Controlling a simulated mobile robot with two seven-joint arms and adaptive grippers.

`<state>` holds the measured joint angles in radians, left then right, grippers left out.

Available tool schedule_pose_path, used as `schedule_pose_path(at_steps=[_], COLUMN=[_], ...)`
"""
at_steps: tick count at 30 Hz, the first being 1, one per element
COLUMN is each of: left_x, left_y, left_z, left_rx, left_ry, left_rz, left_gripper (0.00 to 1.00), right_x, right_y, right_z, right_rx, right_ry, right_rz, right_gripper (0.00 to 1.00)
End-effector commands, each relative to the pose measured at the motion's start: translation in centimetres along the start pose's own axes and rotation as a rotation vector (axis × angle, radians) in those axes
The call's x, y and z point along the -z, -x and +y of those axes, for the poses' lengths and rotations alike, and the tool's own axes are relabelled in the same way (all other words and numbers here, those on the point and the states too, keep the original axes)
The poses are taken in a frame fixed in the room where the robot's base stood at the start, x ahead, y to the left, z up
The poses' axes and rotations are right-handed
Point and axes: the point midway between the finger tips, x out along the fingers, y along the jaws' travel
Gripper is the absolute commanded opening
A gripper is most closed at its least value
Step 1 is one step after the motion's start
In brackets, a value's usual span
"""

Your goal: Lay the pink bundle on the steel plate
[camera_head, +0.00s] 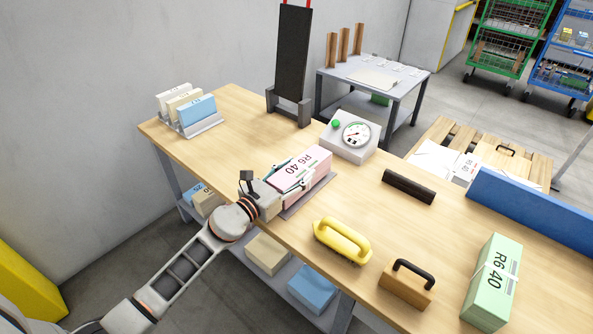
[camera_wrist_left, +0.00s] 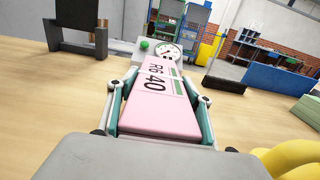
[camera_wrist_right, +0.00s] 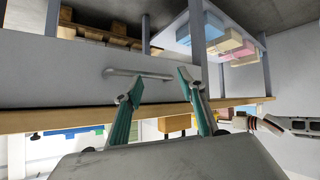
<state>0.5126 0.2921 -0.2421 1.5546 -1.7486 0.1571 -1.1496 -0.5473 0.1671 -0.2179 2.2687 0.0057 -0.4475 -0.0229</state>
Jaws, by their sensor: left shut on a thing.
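The pink bundle (camera_head: 303,167) is a long block marked R6 40, lying flat at the near edge of the wooden bench. It also shows in the left wrist view (camera_wrist_left: 157,117). My left gripper (camera_head: 292,176) is shut on it, with one finger along each long side. The grey steel plate (camera_head: 318,191) shows at the bundle's near right side, under or just below it; I cannot tell whether they touch. My right gripper (camera_wrist_right: 161,82) shows only in its wrist view, open and empty, in front of the bench's side.
A dial scale (camera_head: 351,134) with a green button stands just beyond the bundle. A yellow-handled tool (camera_head: 341,240), a wooden block with a black handle (camera_head: 406,285) and a green bundle (camera_head: 491,283) lie to the right. A file rack (camera_head: 205,124) stands at the left.

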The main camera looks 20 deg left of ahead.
Motion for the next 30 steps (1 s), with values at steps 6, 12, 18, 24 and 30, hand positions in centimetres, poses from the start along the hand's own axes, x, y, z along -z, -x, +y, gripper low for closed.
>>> schedule_pose_path(at_steps=[6,12,18,24,30], left_x=[-0.36,-0.19,0.0,0.2,0.41], left_y=[-0.12,-0.12,-0.12,-0.12,-0.12], left_z=[0.06,0.06,0.06,0.06,0.06], left_rx=[-0.001,-0.001,-0.001,-0.001,-0.001], left_ry=[-0.002,-0.002,-0.002,-0.002,-0.002], left_rz=[-0.009,-0.009,-0.009,-0.009,-0.008], left_gripper=[0.0,0.0,0.0,0.0,0.0], right_x=[-0.29,-0.62,-0.69,-0.74,-0.83], right_y=[-0.03,-0.07,-0.07,-0.07,-0.09], right_z=[-0.08,-0.18,-0.2,-0.21,-0.23], right_rx=[0.002,0.003,0.003,0.004,0.004], right_ry=[-0.001,-0.002,-0.003,-0.004,-0.005], right_rz=[-0.004,-0.01,-0.01,-0.01,-0.012], right_gripper=[0.4,0.4,0.4,0.4,0.4])
